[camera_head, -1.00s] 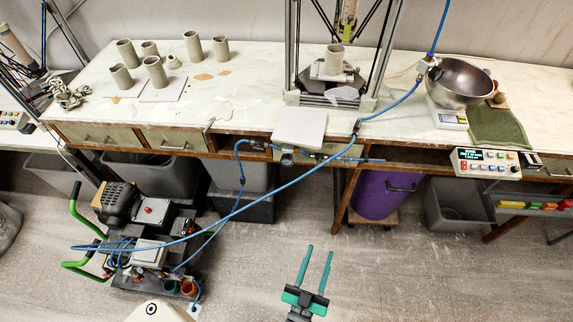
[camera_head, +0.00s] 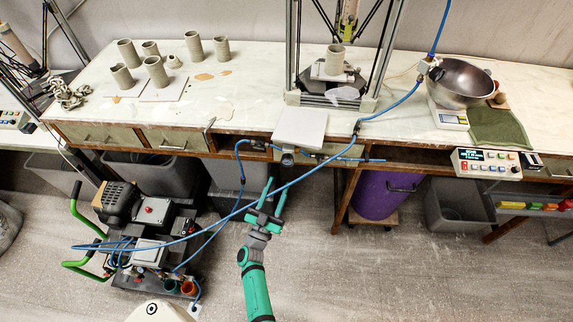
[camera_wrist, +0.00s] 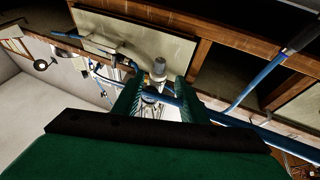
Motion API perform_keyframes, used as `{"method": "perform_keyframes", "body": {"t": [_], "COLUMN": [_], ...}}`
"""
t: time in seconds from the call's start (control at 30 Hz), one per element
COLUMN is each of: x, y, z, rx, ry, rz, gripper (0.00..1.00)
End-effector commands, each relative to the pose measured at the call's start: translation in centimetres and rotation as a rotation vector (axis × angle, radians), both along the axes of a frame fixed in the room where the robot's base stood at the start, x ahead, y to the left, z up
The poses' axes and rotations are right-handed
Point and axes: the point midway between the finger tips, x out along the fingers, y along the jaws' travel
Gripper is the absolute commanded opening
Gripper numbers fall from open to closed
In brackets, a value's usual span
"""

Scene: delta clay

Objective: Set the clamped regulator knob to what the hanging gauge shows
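The regulator (camera_head: 287,158) is a small dark-and-grey fitting at the bench's front edge, with blue hoses beside it. In the wrist view, a grey cylindrical knob (camera_wrist: 159,68) stands up beyond and between my fingertips, apart from them. My gripper (camera_head: 277,187) is open and empty, below and slightly left of the regulator; its green fingers also show in the wrist view (camera_wrist: 158,85). A small round dark-and-white disc (camera_wrist: 40,65) is at the left of the wrist view; I cannot tell whether it is the gauge. No gauge reading is legible.
A blue hose (camera_head: 331,158) runs from the bench past my gripper to the compressor cart (camera_head: 150,212) at left. A pale board (camera_head: 299,128) overhangs the bench edge above the regulator. A purple drum (camera_head: 376,194) stands under the bench at right.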

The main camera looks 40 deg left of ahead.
Motion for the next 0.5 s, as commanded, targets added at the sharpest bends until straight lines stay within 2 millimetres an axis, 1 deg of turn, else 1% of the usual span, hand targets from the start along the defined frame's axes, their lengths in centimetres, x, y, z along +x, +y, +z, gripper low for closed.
{"method": "perform_keyframes", "body": {"t": [0.03, 0.3, 0.5], "x": [0.8, 5.1, 7.3], "y": [0.2, 1.3, 1.8], "z": [0.4, 2.3, 3.2], "rx": [0.003, 0.002, 0.002], "ry": [0.000, -0.002, -0.001], "rz": [-0.001, -0.001, -0.001], "gripper": [0.39, 0.39, 0.39]}}
